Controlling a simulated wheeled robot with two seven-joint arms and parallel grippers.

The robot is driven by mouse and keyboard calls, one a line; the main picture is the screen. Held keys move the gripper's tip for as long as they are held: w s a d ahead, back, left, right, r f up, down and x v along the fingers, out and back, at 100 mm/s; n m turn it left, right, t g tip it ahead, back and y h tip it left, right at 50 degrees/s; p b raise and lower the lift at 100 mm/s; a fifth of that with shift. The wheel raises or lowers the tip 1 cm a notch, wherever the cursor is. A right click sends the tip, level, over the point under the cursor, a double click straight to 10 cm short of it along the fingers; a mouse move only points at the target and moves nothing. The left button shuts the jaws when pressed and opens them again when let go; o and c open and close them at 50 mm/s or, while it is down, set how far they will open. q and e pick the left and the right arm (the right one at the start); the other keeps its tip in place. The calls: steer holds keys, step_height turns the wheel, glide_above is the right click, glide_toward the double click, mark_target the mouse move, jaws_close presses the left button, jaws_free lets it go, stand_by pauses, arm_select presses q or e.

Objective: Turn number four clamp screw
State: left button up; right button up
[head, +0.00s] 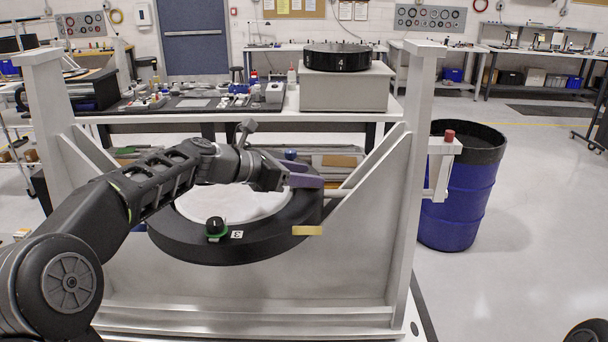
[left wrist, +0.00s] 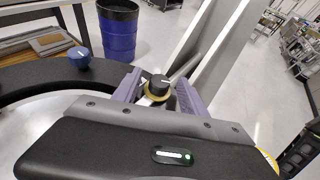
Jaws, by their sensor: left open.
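A black ring fixture (head: 180,245) with a pale round mirror (head: 195,205) is held in a light metal frame. A black knob with a green base (head: 216,228) sits on its front rim beside a label reading 3. A blue knob (head: 290,155) is at the back; it also shows in the left wrist view (left wrist: 79,57). My left gripper (head: 308,179), with purple fingers, is open over the ring's right side. In the left wrist view a black screw knob with a yellow base (left wrist: 158,86) is between the fingers; contact is unclear. No number shows beside it. My right gripper is out of view.
The frame's right upright (head: 409,190) and diagonal brace stand close to my left gripper. A yellow plate (head: 307,230) is on the ring's front right. A blue barrel (head: 460,195) stands to the right.

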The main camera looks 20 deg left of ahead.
arm_select(q)
steer(key=shift+s+a, duration=0.1)
steer(key=shift+a, duration=0.05)
steer(key=b+v, duration=0.1)
steer(key=v, duration=0.6)
steer(key=shift+s+a+r, duration=0.15)
steer(key=shift+s, duration=0.1)
